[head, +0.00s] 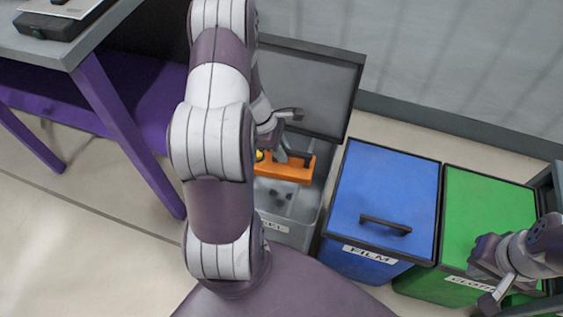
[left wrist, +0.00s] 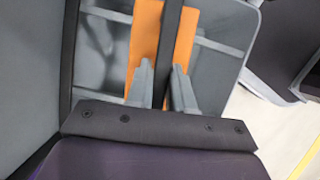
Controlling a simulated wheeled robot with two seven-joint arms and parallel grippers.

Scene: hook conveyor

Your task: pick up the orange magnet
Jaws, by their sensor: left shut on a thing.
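The orange magnet (head: 299,168) is a bar held over the open grey bin (head: 312,205). In the left wrist view, the magnet (left wrist: 143,45) has a dark strip along its middle, lying between my fingers. My left gripper (head: 287,156) is shut on the magnet; its two grey fingers (left wrist: 166,85) show on either side of the dark strip. My own left arm hides part of the bin and of the magnet's left end. My right gripper (head: 493,287) is over the green bin's front edge, away from the magnet; its opening is unclear.
The grey bin's lid (head: 308,85) stands open behind it. A blue bin (head: 382,190) marked FILM, with a black handle, and a green bin (head: 484,220) stand to the right, lids shut. A table (head: 62,48) with purple legs is at the left. Floor is clear at lower left.

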